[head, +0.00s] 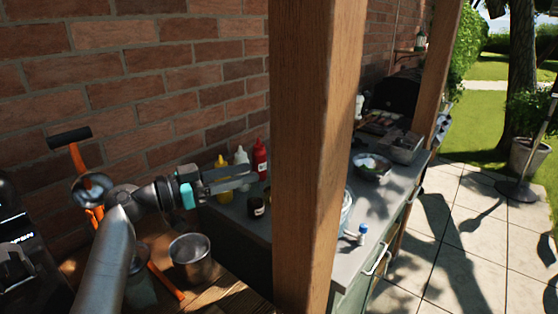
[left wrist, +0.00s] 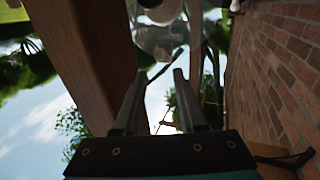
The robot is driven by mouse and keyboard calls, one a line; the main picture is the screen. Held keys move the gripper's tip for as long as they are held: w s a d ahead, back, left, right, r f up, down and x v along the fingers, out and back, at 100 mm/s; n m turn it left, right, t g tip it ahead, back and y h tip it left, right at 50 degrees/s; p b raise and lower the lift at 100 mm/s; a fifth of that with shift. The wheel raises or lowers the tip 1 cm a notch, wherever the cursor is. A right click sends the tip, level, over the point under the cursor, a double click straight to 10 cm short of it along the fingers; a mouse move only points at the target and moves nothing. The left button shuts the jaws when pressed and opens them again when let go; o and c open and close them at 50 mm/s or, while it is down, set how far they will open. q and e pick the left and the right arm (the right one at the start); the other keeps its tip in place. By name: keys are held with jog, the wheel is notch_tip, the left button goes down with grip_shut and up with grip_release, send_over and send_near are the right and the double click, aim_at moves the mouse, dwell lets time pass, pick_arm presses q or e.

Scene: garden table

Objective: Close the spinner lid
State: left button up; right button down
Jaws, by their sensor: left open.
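My left gripper (head: 252,175) reaches in from the left in the head view, in front of the brick wall and left of the wooden post. Its two fingers are apart with nothing between them. A pale, clear rounded container (head: 346,212) on the grey counter shows only as a sliver at the post's right edge. I cannot tell whether it is the spinner, and no lid can be made out. My right gripper is not in view.
A thick wooden post (head: 315,150) stands just right of my left gripper and blocks the view. Bottles, including a red one (head: 260,158), and a dark jar (head: 256,206) stand on the counter. A metal pot (head: 190,258) is below. A bowl (head: 370,167) sits farther right.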

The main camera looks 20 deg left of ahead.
pick_arm(q)
jog(key=p+x, duration=0.1)
jog(key=x, duration=0.8)
jog(key=shift+p, duration=0.3)
jog(key=shift+f, duration=0.1)
grip_shut()
dwell(0.8)
